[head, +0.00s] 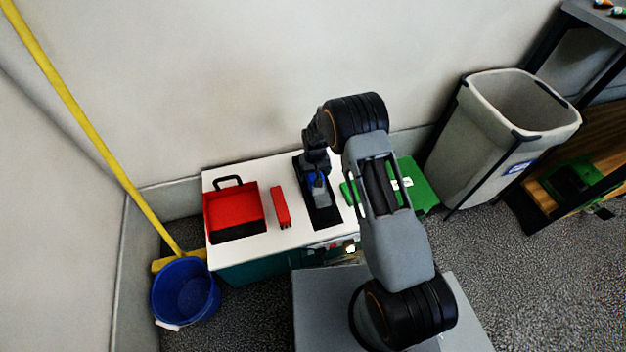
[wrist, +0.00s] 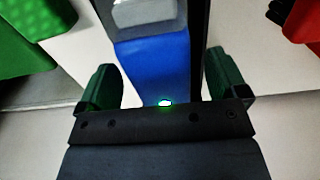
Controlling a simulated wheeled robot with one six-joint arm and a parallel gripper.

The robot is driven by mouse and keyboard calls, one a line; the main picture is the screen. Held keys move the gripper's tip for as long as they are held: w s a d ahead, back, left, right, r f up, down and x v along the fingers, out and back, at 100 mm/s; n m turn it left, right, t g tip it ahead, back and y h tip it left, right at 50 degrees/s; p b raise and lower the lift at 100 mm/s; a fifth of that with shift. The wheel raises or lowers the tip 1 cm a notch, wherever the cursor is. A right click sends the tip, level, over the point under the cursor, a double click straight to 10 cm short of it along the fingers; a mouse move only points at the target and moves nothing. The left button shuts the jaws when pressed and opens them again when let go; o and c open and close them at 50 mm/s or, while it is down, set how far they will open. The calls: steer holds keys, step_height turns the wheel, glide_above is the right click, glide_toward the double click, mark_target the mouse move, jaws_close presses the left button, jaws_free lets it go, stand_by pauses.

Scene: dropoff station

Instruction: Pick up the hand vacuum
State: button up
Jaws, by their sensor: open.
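The hand vacuum (head: 318,193) is grey and blue and lies in a dark tray (head: 325,218) on the white bench top. In the wrist view its blue body (wrist: 152,65) with a grey part runs up between my fingers. My gripper (wrist: 163,88) is open, with one finger on each side of the blue body and visible gaps between. In the head view my gripper (head: 316,160) hangs over the upper end of the vacuum and hides part of it.
On the white top (head: 262,185) stand a red box (head: 235,210) and a slim red item (head: 281,207), left of the tray. A green case (head: 418,188) is at right. A grey bin (head: 490,135), blue bucket (head: 185,290) and yellow-handled broom (head: 90,135) stand around the bench.

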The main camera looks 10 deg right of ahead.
steer(key=shift+f, duration=0.2)
stand_by(0.4)
steer(key=c, duration=1.5)
